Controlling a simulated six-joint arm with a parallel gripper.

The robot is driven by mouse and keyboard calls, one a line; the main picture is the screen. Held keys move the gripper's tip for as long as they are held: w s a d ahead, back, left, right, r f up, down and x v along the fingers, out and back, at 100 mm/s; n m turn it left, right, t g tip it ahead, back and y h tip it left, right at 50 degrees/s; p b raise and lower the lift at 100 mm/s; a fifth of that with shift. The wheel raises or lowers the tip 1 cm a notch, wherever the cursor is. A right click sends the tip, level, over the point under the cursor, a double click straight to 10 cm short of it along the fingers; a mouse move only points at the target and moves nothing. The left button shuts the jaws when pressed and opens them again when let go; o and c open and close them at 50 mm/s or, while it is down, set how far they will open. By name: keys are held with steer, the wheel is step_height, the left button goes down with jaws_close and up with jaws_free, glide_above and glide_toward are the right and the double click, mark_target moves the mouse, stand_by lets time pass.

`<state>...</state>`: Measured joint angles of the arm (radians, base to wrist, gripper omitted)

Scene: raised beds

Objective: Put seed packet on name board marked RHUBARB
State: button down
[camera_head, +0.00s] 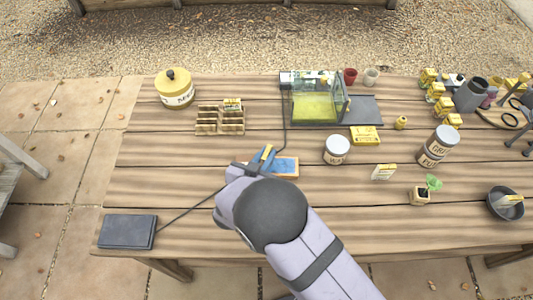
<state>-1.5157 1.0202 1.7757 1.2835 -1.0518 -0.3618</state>
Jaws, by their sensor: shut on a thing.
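My gripper (264,155) is shut on a small yellow seed packet (267,152), which stands tilted between the fingers. A blue board with a wooden frame (286,167) lies flat on the table just to the right of and partly behind my gripper. My gripper and arm hide its left part, and I cannot read any name on it. The packet is over or beside the board's left end; I cannot tell whether it touches it.
A glass-sided case (315,105) stands behind. A white-labelled tin (336,150) and a yellow-white packet (384,172) are right. A dark box (128,231) with a cable lies front left.

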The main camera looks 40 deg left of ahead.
steer(key=shift+f, duration=0.15)
steer(key=c, duration=1.7)
jaws_free()
steer(key=shift+c, duration=0.2)
steer(key=shift+r, duration=0.2)
steer(key=shift+s+d+r, duration=0.1)
steer(key=shift+s, duration=0.35)
steer(key=b+v, duration=0.2)
steer(key=v, duration=0.9)
steer(key=shift+d, duration=0.15)
steer(key=shift+w, duration=0.15)
